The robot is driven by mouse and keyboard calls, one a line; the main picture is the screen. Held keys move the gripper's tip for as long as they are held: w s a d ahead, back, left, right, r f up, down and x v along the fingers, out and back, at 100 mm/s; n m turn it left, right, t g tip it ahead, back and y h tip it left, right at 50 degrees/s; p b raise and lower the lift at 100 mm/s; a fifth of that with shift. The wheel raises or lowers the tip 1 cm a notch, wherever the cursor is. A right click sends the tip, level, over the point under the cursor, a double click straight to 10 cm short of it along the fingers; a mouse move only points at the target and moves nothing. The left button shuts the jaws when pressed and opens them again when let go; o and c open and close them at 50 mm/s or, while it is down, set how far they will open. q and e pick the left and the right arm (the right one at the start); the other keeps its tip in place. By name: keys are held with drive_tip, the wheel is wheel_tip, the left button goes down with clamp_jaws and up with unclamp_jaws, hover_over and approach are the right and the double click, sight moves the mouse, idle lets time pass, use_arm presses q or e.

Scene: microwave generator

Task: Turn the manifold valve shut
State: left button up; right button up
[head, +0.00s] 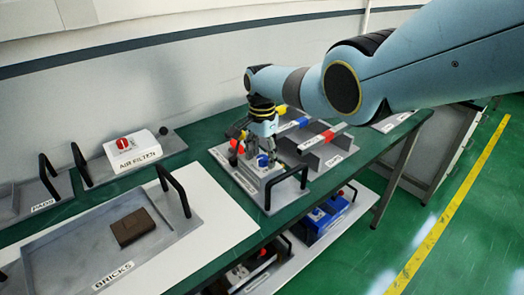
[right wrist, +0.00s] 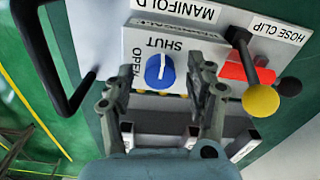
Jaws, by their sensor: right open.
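The manifold valve is a blue round knob (right wrist: 160,71) with a white line, on a white plate (right wrist: 205,50) marked MANIFOLD, SHUT and OPEN. In the right wrist view the lettering is upside down, and the white line runs roughly toward the SHUT label. In the head view the knob (head: 263,160) is partly hidden by my right gripper (head: 261,153). My right gripper (right wrist: 160,80) is open, with its fingers apart on either side of the knob in the wrist view. Contact with the knob cannot be told. My left gripper is not in view.
A black handle (head: 288,181) stands at the tray's front edge. A yellow ball knob (right wrist: 261,100) and red HOSE CLIP part (right wrist: 245,70) are beside the plate. The AIR FILTER box (head: 132,152) and a brown brick (head: 132,227) are to the left.

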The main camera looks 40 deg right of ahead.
sight(262, 158)
wheel_tip(262, 158, up, 12)
idle(0.5)
drive_tip(key=shift+f, duration=0.1)
idle(0.4)
